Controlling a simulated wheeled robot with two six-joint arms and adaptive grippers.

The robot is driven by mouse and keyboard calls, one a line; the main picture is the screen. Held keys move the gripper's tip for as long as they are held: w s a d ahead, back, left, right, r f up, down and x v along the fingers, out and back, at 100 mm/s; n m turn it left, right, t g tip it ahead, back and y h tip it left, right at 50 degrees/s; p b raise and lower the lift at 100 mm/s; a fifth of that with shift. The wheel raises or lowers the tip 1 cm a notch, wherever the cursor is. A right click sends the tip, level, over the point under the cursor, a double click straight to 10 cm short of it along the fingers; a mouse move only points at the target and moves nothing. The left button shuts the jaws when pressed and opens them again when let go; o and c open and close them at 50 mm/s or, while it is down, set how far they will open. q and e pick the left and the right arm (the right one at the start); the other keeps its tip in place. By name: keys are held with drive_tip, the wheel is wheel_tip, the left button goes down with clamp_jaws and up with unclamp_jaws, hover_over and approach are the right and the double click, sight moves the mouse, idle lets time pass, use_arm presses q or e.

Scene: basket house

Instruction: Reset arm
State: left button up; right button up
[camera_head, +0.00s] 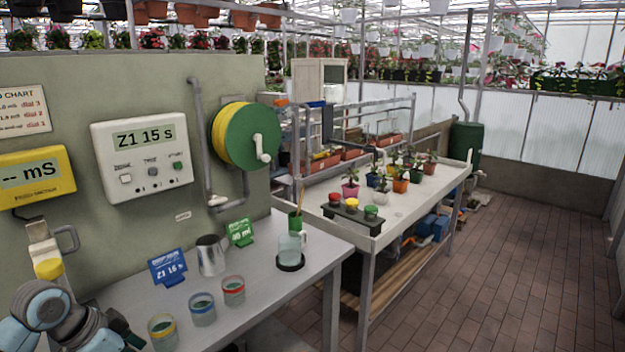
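My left arm comes in at the lower left corner, with pale blue and dark joints. A dark end piece, seemingly part of my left gripper (125,334), shows beside the yellow-banded glass jar; its fingers cannot be made out. My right arm and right gripper are not in view. No held object can be seen.
The grey bench holds jars with yellow (163,331), blue (202,309) and red (233,291) bands, a metal pitcher (212,256), a glass vessel (290,249) and blue (167,268) and green (240,232) signs. A potted-plant table (408,212) stands beyond. The brick floor (500,270) at right is clear.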

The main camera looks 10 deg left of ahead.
use_arm(q)
drive_tip(key=s+d+f+n+y, duration=0.1)
drive_tip(key=s+d+f, duration=0.4)
drive_tip(key=f, duration=0.3)
drive_tip(key=s+d+f+n, duration=0.1)
drive_tip(key=s+d+f, duration=0.4)
drive_tip(key=d+f, duration=0.15)
drive_tip(key=s+d+f+n+y, duration=0.2)
drive_tip(key=s+d+f+n, duration=0.1)
drive_tip(key=s, duration=0.8)
drive_tip(key=s+a+f+n+g, duration=0.1)
drive_tip(key=s+f, duration=0.1)
drive_tip(key=f, duration=0.9)
drive_tip(key=s+a+f+g, duration=0.1)
drive_tip(key=a+f, duration=0.1)
drive_tip(key=f, duration=0.8)
drive_tip(key=s+f+g, duration=0.1)
drive_tip(key=s+f, duration=0.9)
drive_tip(key=s, duration=0.3)
drive_tip(key=shift+f+n+y, duration=0.3)
drive_tip(key=shift+f, duration=0.1)
drive_tip(key=shift+s, duration=0.1)
